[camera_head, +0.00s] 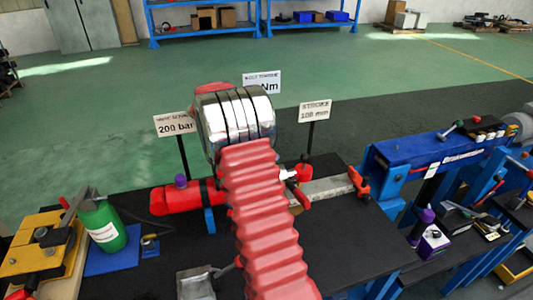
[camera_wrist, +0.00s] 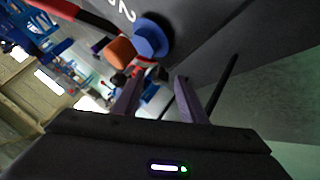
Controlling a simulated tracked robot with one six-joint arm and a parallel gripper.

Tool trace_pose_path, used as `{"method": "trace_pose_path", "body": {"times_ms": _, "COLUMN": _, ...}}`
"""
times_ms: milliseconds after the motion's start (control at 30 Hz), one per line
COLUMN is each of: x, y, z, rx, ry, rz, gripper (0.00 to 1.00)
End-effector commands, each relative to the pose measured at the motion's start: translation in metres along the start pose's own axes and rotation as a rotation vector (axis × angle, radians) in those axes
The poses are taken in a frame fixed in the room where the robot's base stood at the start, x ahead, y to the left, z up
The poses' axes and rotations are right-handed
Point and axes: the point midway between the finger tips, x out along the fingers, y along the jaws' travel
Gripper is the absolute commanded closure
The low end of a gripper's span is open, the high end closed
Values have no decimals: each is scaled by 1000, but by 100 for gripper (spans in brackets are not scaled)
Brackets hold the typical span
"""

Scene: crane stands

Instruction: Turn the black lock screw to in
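I cannot pick out the black lock screw for certain in either view. In the wrist view my gripper (camera_wrist: 157,77) shows two purple-grey fingers, spread apart with nothing held between them. Beyond the fingertips are a blue hex-headed knob (camera_wrist: 150,38) and an orange knob (camera_wrist: 120,52) beside a dark grey surface with a white mark. In the head view a red cylinder (camera_head: 183,199) with a black band and a purple cap lies on the black bench. My red arm and its silver joint cover the middle of that view and hide the gripper.
Signs on posts stand behind the bench: a 200 bar sign (camera_head: 174,124) and a stroke sign (camera_head: 314,110). A green bottle (camera_head: 104,226) and a yellow fixture (camera_head: 42,245) are at left. A blue beam stand (camera_head: 430,146) is at right. Bare black bench (camera_head: 345,240) shows right of my arm.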

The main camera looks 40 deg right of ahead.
Motion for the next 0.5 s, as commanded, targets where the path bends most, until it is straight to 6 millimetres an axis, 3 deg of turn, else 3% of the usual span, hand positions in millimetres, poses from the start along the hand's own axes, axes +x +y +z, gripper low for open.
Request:
{"method": "trace_pose_path", "body": {"times_ms": 267, "x": -2, "y": 0, "z": 0, "rx": 0, "ry": 0, "rz": -2, "gripper": 62}}
{"method": "trace_pose_path", "body": {"times_ms": 500, "x": -22, "y": -1, "z": 0, "rx": 0, "ry": 1, "rz": -4, "gripper": 62}}
